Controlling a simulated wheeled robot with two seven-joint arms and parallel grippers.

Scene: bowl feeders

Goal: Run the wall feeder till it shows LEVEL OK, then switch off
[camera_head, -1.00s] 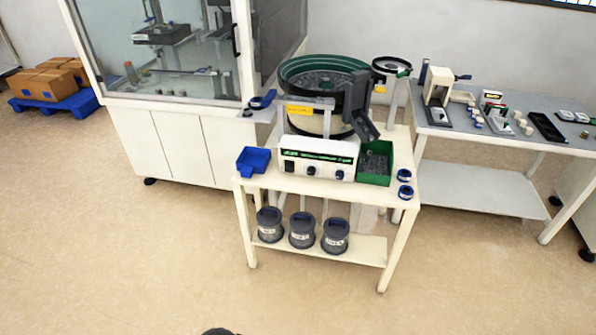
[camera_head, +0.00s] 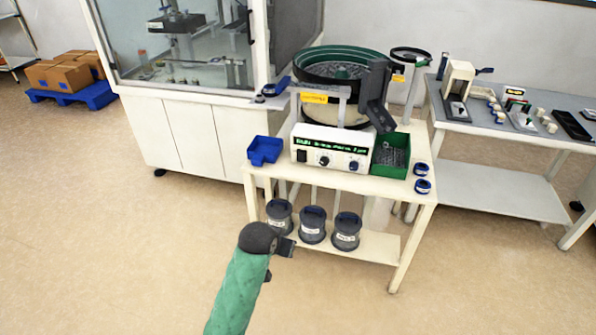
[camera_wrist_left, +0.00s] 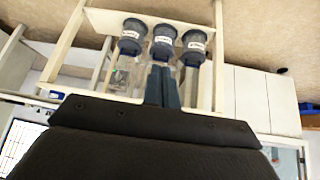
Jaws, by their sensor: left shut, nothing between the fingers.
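The bowl feeder (camera_head: 337,52) has a green-rimmed bowl of grey parts and stands on a cream table (camera_head: 385,187). Its white control box (camera_head: 333,164) faces me with a black switch (camera_head: 301,156), two dark knobs and a green display (camera_head: 330,146). The display carries pale text that seems to start with RUN; the rest is too small to read. A dark chute (camera_head: 374,97) drops towards a green bin (camera_head: 391,171) of grey parts. My left gripper (camera_head: 287,247) is shut and empty, apart from the table, low in front of it. Its closed fingers show in the wrist view (camera_wrist_left: 162,87).
Several lidded jars stand on the lower shelf. A glass-fronted cabinet (camera_head: 172,140) stands behind left, a second bench (camera_head: 490,190) right. The front floor is clear.

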